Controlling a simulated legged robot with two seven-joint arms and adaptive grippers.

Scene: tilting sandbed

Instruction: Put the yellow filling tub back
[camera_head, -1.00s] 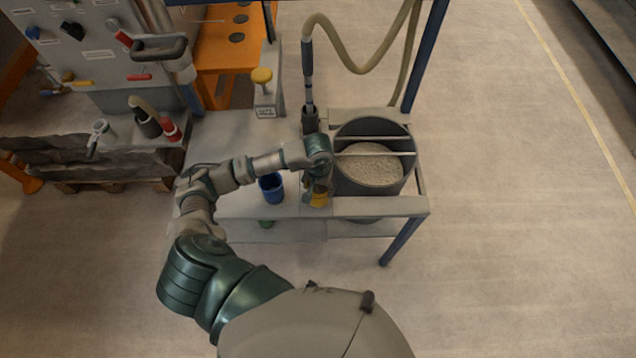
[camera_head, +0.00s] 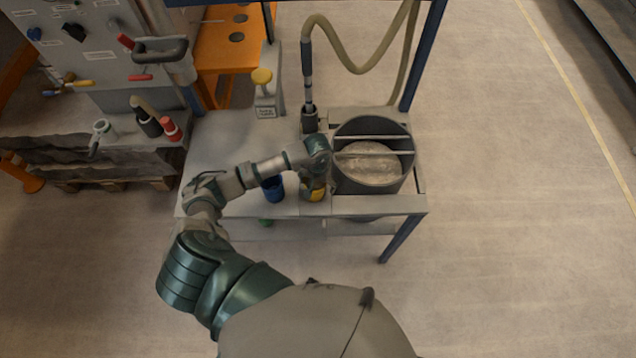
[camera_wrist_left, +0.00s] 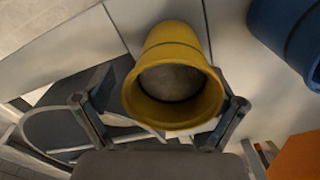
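The yellow filling tub (camera_head: 317,194) is at the front edge of the worktable, left of the round sand bin. In the left wrist view the tub (camera_wrist_left: 173,85) shows its open rim toward the camera, with a grey inside. My left gripper (camera_head: 312,182) is at the tub from above. In the left wrist view its two fingers lie on either side of the tub, and their tips seem to press on its walls. I cannot tell whether the tub's base touches the table. My right gripper is not in view.
A blue cup (camera_head: 273,188) stands just left of the tub and also shows in the left wrist view (camera_wrist_left: 290,38). The sand bin (camera_head: 345,186) with bars across it stands to the right. A yellow-knobbed stand (camera_head: 265,92) and a hose nozzle (camera_head: 308,85) are behind. The left tabletop (camera_head: 225,140) is clear.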

